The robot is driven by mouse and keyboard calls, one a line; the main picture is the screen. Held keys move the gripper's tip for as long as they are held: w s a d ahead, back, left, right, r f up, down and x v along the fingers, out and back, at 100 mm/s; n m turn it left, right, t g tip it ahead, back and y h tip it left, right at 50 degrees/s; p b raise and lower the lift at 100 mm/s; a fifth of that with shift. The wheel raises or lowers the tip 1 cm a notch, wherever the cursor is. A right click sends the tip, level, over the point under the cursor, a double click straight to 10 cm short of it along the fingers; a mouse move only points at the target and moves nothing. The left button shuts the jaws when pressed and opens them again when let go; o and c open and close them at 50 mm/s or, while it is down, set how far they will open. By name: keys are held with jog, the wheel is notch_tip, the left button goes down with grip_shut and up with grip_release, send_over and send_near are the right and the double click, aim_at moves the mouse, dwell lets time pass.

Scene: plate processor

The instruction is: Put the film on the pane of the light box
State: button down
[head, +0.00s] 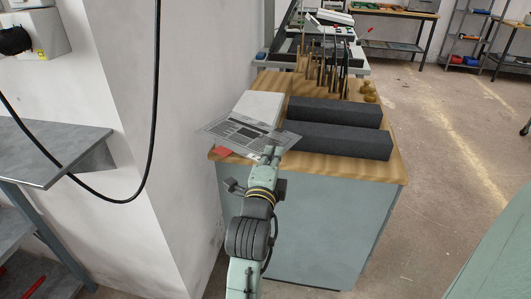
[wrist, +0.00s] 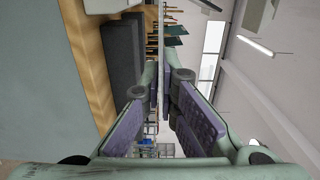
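The film (head: 238,131) is a thin grey sheet with a printed page layout. It is tilted above the near left corner of the wooden-topped cabinet. My gripper (head: 270,153) is at its near right edge, with the fingers close together on it. In the wrist view the fingertips (wrist: 161,85) nearly meet, and the film seems to show edge-on as a thin upright strip between them. A white flat-topped box (head: 262,104), possibly the light box, stands behind and partly under the film in the head view. The film hides its near part.
Two long dark grey blocks (head: 335,138) lie right of the film on the cabinet top (head: 386,168). Upright tools (head: 322,72) stand behind them. A red item (head: 222,151) lies at the near left corner. A wall is close on the left; floor is free on the right.

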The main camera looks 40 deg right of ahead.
jog(key=w+d, duration=0.1)
jog(key=w, duration=0.2)
jog(key=w+d, duration=0.2)
jog(key=w, duration=0.1)
jog(key=w+d, duration=0.2)
jog(key=w, duration=0.1)
jog(key=shift+f+p, duration=0.25)
jog(key=shift+p, duration=0.05)
jog(key=shift+d+f+b, duration=0.1)
jog(key=shift+f+b, duration=0.9)
jog(key=shift+f, duration=0.8)
jog(key=shift+f+b, duration=0.5)
jog(key=shift+b, duration=0.05)
jog(key=c, duration=2.3)
grip_release()
jog(key=o, duration=0.5)
jog(key=b, duration=0.2)
send_near(267, 133)
jog(key=f, duration=0.1)
jog(key=a+f, duration=0.1)
jog(key=f, duration=0.1)
jog(key=s+f, duration=0.1)
jog(key=shift+a+f, duration=0.2)
jog(key=shift+a, duration=0.05)
